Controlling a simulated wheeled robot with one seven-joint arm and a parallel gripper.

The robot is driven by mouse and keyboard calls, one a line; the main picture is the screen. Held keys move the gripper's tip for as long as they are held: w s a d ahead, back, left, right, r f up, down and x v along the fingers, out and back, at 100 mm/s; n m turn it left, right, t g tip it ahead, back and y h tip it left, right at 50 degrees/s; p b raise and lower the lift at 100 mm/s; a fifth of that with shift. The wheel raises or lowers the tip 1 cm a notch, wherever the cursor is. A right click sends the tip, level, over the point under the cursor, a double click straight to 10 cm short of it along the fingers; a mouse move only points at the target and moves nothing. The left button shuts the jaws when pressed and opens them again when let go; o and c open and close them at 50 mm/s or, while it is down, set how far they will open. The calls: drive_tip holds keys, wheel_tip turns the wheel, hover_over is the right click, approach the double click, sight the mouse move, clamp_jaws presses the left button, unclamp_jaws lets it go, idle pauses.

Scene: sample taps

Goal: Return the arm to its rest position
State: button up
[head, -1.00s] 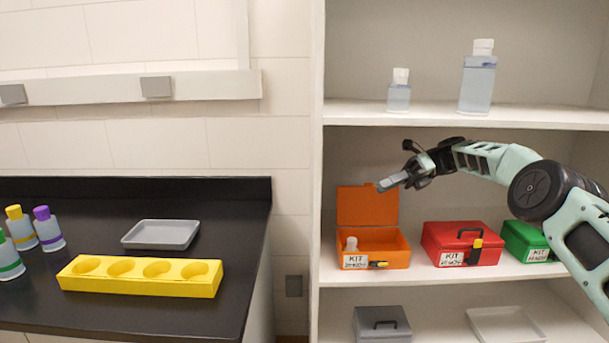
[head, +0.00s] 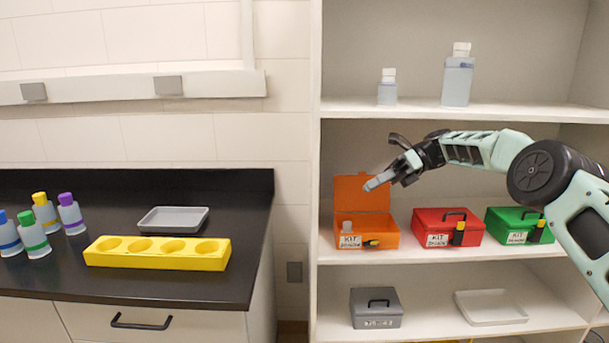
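My gripper (head: 378,181) is at the end of my arm, which reaches in from the right in front of the shelf unit. Its fingers point left and down, in front of the raised lid of the orange kit box (head: 382,228). Nothing shows held in it. The fingers are seen side-on and small, so I cannot tell whether they are open or shut. The orange box stands open on the middle shelf with a small bottle (head: 348,227) inside it.
A red kit box (head: 432,232) and a green kit box (head: 505,225) stand closed beside the orange one. Bottles (head: 457,82) stand on the upper shelf (head: 420,109). A grey case (head: 365,315) and a tray (head: 490,310) sit below. The black counter (head: 115,277) holds a yellow rack (head: 157,258), grey tray and several bottles.

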drive_tip(key=s+a+n+h, duration=0.3)
drive_tip(key=s+a+n, duration=0.4)
drive_tip(key=s, duration=0.4)
drive_tip(key=s+a+n+h, duration=0.4)
drive_tip(key=s+a+n, duration=0.2)
drive_tip(key=s+a, duration=0.3)
drive_tip(key=s+d+f+n+t+h, duration=0.1)
drive_tip(key=s+d+n, duration=0.3)
drive_tip(key=s, duration=0.5)
drive_tip(key=s+d+f+n+t+h, duration=0.2)
drive_tip(key=s+d+f+n, duration=0.1)
drive_tip(key=s+n, duration=0.4)
drive_tip(key=s+d+f+n+t+h, duration=0.1)
drive_tip(key=s+d+f+n+h, duration=0.1)
drive_tip(key=s+d+n, duration=0.4)
drive_tip(key=s, duration=0.5)
drive_tip(key=shift+f, duration=0.3)
